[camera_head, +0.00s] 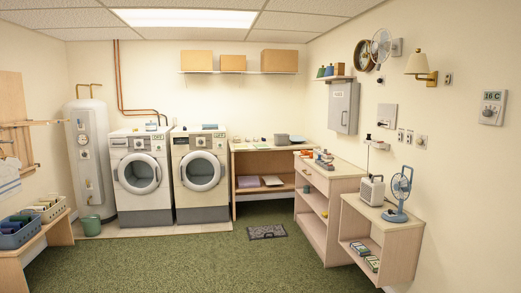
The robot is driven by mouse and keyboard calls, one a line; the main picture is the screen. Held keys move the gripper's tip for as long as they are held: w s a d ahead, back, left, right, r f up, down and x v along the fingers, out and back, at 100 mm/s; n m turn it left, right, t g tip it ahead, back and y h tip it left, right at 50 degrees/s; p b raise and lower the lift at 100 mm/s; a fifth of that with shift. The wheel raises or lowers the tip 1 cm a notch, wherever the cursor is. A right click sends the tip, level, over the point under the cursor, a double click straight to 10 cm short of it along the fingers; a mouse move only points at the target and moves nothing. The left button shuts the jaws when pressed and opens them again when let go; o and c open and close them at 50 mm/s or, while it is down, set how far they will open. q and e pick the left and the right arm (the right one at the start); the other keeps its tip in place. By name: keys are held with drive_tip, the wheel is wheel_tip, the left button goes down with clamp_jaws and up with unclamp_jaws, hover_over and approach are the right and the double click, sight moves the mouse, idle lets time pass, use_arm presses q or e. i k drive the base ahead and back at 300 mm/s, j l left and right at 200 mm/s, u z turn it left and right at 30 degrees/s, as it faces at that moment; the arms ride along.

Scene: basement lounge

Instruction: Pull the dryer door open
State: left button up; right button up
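Two white front-loading machines stand side by side at the back wall: a left machine (146,217) and a right machine (203,214). Each has a round door, the left door (141,174) and the right door (201,171), with a pale ring around dark glass. Both doors look shut. The labels are too small to read, so I cannot tell which machine is the dryer. Neither of my grippers is in view.
A tall tank (90,160) and a green bucket (90,225) stand left of the machines. A wooden shelf table (268,211) is on their right. A dark mat (267,232) lies on the green carpet (200,262). The floor before the machines is clear.

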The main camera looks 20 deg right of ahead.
sight(219, 170)
drive_tip(key=i+u, duration=0.2)
drive_tip(key=i, duration=4.65)
drive_tip(key=i+j, duration=0.1)
drive_tip(key=i, duration=2.05)
drive_tip(key=l+z, duration=0.05)
drive_tip(key=l, duration=0.05)
